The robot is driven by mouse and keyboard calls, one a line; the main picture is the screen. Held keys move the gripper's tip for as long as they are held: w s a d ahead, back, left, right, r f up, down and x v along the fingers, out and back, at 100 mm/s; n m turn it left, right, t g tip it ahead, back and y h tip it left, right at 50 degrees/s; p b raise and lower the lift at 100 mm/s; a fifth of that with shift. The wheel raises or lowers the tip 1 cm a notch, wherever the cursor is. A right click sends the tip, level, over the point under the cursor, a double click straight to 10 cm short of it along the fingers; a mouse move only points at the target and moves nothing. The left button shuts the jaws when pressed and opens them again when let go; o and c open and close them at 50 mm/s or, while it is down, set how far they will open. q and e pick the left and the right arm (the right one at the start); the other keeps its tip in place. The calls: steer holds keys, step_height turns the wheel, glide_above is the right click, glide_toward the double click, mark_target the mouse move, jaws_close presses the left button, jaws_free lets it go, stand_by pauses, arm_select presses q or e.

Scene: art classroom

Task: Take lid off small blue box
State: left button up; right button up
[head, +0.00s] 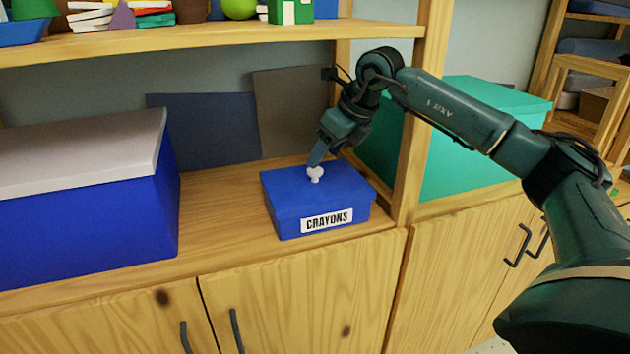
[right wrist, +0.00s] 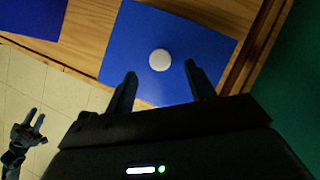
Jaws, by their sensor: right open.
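The small blue box (head: 292,211) with a CRAYONS label stands on the wooden cabinet top. Its blue lid (head: 342,178) is on, with a round white knob (head: 315,174) in the middle. My right gripper (head: 317,158) points down at the knob from just above and behind it. In the right wrist view the right gripper (right wrist: 160,82) is open and empty, and the knob (right wrist: 160,60) lies just beyond the fingertips, not clearly between them. My left gripper (right wrist: 34,125) shows only at the lower left of the right wrist view, above the floor, with its fingers apart.
A large blue box with a white lid (head: 75,150) stands to the left. A wooden upright (head: 412,140) is close to the right of the small box, with a teal box (head: 465,150) beyond it. A shelf (head: 220,38) with toys hangs above. Cabinet top between the blue boxes is clear.

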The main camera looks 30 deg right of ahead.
mark_target(318, 170)
steer(key=x, duration=0.4)
steer(key=shift+w+f, duration=0.15)
steer(key=shift+f, duration=0.2)
steer(key=c, duration=1.1)
steer(key=shift+o, duration=0.2)
